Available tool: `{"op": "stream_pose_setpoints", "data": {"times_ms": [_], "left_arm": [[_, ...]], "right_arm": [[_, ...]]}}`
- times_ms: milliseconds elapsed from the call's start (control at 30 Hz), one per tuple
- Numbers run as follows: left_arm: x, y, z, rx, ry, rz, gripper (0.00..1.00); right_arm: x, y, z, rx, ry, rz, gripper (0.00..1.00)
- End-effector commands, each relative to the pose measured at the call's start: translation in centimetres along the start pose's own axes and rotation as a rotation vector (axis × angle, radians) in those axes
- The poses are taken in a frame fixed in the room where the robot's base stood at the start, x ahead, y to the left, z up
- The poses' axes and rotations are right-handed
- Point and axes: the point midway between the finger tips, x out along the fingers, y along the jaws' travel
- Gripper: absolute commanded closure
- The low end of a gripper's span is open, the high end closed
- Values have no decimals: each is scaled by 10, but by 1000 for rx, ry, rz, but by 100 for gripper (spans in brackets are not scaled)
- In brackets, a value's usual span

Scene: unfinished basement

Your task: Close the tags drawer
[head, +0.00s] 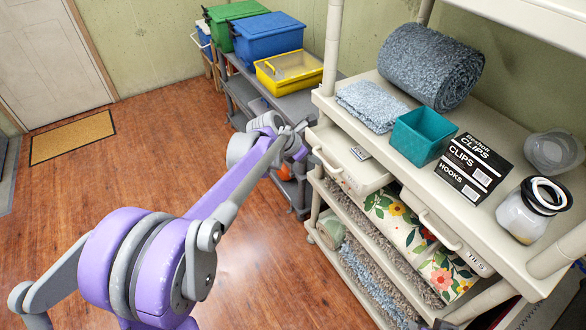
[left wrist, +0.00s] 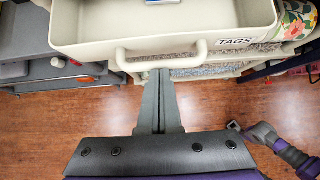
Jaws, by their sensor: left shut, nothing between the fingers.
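The tags drawer (head: 350,166) is a cream drawer at the left end of the shelf unit, pulled out, with a small grey item lying inside. In the left wrist view its front (left wrist: 80,50) carries a TAGS label (left wrist: 236,42) and a bar handle (left wrist: 160,50). My left gripper (head: 302,127) is at the drawer's left front corner in the head view. In the left wrist view its fingers (left wrist: 160,75) are shut and empty, with the tips close to the handle; contact is unclear. Part of my right arm (left wrist: 265,135) shows at lower right, its jaws too small to read.
A second drawer (head: 448,235) with a handle sits to the right, beside flowered fabric (head: 395,217). The shelf top holds a rolled rug (head: 430,65), teal box (head: 418,135), clips box (head: 472,167) and jar (head: 524,212). A grey rack (head: 240,95) stands behind.

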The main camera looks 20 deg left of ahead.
Motion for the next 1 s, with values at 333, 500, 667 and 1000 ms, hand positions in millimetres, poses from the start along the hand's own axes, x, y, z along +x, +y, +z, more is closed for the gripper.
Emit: {"op": "stream_pose_setpoints", "data": {"times_ms": [333,500,667,1000], "left_arm": [[47,0,58,2,0,-1,100],[58,0,72,1,0,0,100],[64,0,78,0,0,1,100],[65,0,80,0,-2,0,100]], "right_arm": [[-1,0,-1,0,1,0,56],[-2,0,-1,0,1,0,56],[-2,0,-2,0,1,0,56],[-2,0,-2,0,1,0,56]]}}
